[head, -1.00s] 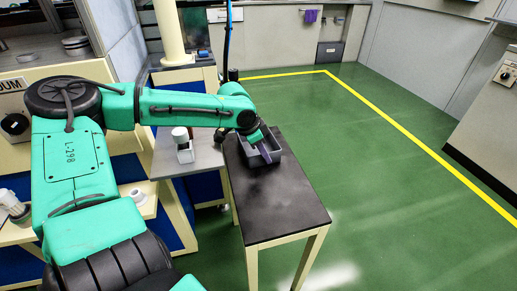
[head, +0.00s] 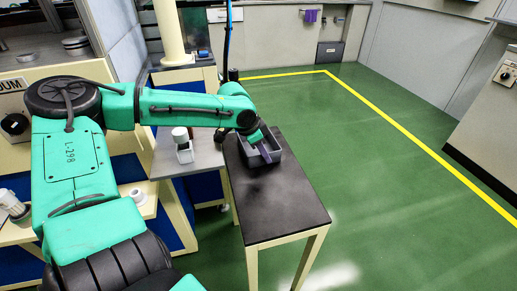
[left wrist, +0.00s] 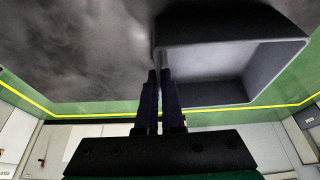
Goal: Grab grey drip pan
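The grey drip pan (head: 277,155) is an open, box-shaped tray at the far end of the black-topped table (head: 278,205). In the left wrist view the pan (left wrist: 208,72) fills the upper right, its hollow inside showing. My left gripper (head: 268,153) reaches the pan from the upper left, its dark purple fingers pointing down at it. In the left wrist view the gripper (left wrist: 159,74) has its two fingers close together, one on each side of the pan's side wall, shut on it. I cannot tell whether the pan is clear of the tabletop. My right gripper is not in view.
A grey side table (head: 165,160) with a small white holder (head: 184,153) stands left of the black table. Near the left edge lies a white part (head: 12,203). The green floor (head: 400,210) to the right is open, with a yellow line across it.

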